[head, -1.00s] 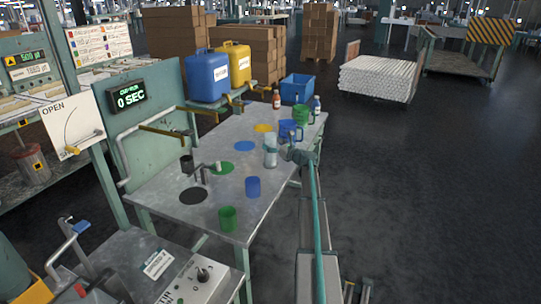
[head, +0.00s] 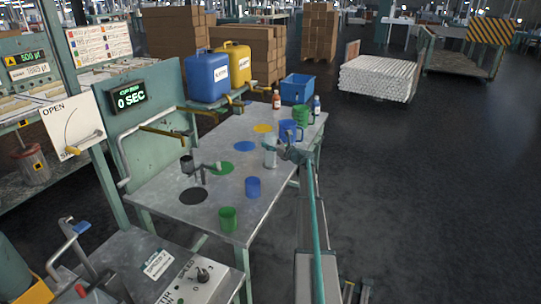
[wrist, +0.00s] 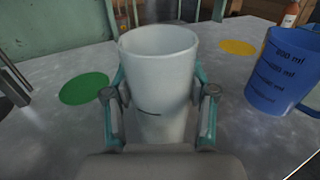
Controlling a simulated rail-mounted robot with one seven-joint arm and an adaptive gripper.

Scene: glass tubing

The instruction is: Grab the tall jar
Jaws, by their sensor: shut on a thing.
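The tall jar (head: 270,153) is pale, whitish and open at the top. It stands upright at the right side of the metal table. In the wrist view the jar (wrist: 158,75) fills the middle, its rim towards the far side. My gripper (wrist: 160,108) is shut on the jar, with one teal finger on each side of its body. In the head view my gripper (head: 283,152) reaches the jar from the right. The jar's base is hidden in the wrist view, and I cannot tell whether it touches the table.
A blue measuring jug (wrist: 285,75) stands close to the right of the jar. A green jug (head: 300,115) and bottles (head: 276,99) are behind. Coloured discs (wrist: 84,89) mark the table.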

